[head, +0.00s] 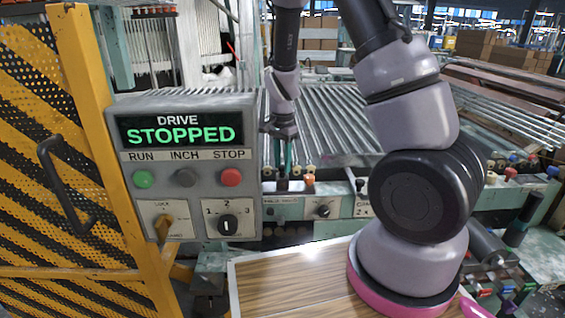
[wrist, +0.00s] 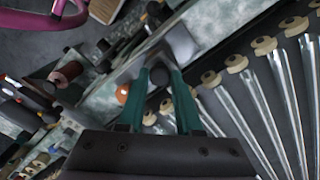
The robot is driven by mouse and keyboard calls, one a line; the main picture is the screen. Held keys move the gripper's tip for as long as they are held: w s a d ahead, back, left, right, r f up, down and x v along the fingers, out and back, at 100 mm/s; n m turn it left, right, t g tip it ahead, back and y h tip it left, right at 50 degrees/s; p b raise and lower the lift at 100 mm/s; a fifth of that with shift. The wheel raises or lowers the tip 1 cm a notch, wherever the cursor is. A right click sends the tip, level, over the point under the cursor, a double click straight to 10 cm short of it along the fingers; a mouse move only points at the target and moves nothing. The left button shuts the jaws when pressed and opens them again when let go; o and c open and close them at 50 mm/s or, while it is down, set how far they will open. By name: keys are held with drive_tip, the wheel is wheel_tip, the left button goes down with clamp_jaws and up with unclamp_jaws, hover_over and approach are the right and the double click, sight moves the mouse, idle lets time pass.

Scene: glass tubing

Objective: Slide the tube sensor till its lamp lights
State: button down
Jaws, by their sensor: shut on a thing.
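My gripper (head: 286,168) reaches down to the rail at the near end of the glass tubes. In the wrist view its two green fingers (wrist: 160,82) are closed on a small dark grey piece, which I take to be the tube sensor (wrist: 160,74). In the head view the sensor (head: 283,185) is a small dark block under the fingertips, partly hidden by them. I cannot make out a lit lamp on it. Glass tubes (head: 335,110) lie side by side on the rack behind. Their near ends show beside the fingers in the wrist view (wrist: 245,125).
An orange knob (head: 309,180) sits just right of my fingers. The drive panel (head: 185,165) at left reads "STOPPED". A yellow and black guard (head: 45,150) stands further left. A wooden-topped surface (head: 290,285) lies in front, under my arm.

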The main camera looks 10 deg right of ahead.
idle(0.6)
drive_tip(key=shift+w+a, duration=0.1)
drive_tip(key=shift+a, duration=0.2)
drive_tip(key=c, duration=0.6)
unclamp_jaws()
drive_tip(key=shift+r, duration=0.1)
wheel_tip(320, 180, up, 11)
drive_tip(key=shift+f, duration=0.2)
drive_tip(key=shift+r, duration=0.1)
drive_tip(key=s+d+r+n+t+y, duration=0.1)
drive_tip(key=s+d+r+n+t, duration=0.2)
drive_tip(key=s+r, duration=0.6)
drive_tip(key=s+d+r+n+t+y, duration=0.1)
drive_tip(key=s+d+r+n+t, duration=0.2)
drive_tip(key=s+r, duration=0.6)
wheel_tip(320, 180, up, 3)
drive_tip(key=shift+s+d+f+n+t, duration=0.1)
drive_tip(key=shift+s+d+n+t, duration=0.25)
drive_tip(key=shift+n+t, duration=0.25)
